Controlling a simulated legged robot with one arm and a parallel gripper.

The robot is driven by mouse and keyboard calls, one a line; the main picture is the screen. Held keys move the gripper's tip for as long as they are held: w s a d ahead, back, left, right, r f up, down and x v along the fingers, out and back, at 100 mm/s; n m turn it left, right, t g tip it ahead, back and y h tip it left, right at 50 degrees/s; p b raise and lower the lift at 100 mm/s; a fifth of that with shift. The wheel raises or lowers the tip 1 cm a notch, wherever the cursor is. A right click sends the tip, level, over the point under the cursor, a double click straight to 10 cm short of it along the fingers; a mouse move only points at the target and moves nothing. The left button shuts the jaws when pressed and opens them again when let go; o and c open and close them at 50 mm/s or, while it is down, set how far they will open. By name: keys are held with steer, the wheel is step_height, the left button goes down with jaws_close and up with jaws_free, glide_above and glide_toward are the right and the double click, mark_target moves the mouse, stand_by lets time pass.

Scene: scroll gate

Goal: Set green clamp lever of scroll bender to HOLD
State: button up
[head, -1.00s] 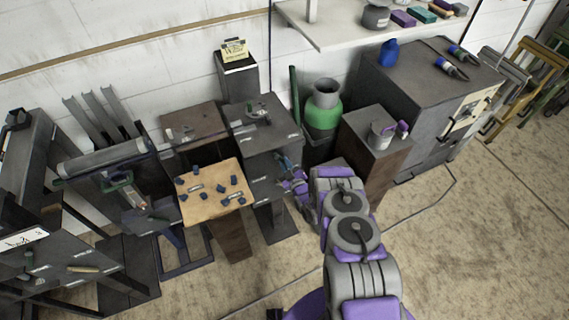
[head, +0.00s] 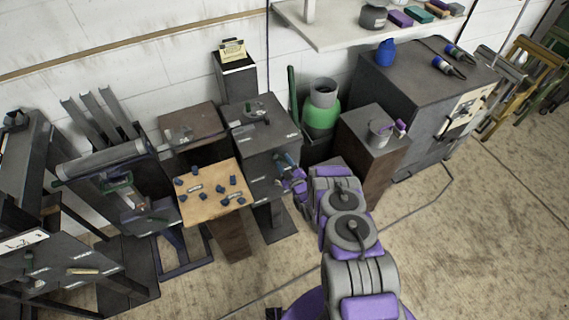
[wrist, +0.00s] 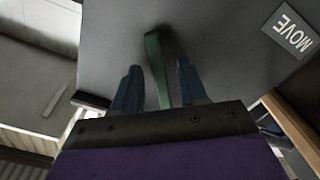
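The green clamp lever (wrist: 157,68) stands out from a dark grey panel (wrist: 215,35) in the wrist view. My gripper (wrist: 160,88) is open, with one blue-grey finger on each side of the lever and a gap visible on both sides. A label reading MOVE (wrist: 292,33) is on the panel to the right of the lever, seen tilted and upside down. No HOLD label shows. In the head view my gripper (head: 282,162) is at the front side of the dark grey cabinet (head: 262,150); the lever cannot be made out there.
A wooden-topped stand (head: 215,205) with several small blue pieces is left of the cabinet. A green gas cylinder (head: 321,115) stands behind, and a pedestal with a grey mug (head: 381,133) is to the right. The floor (head: 460,250) at the right is mostly clear.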

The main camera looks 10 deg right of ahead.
steer(key=shift+s, duration=0.1)
steer(key=p+v, duration=0.3)
steer(key=v, duration=1.4)
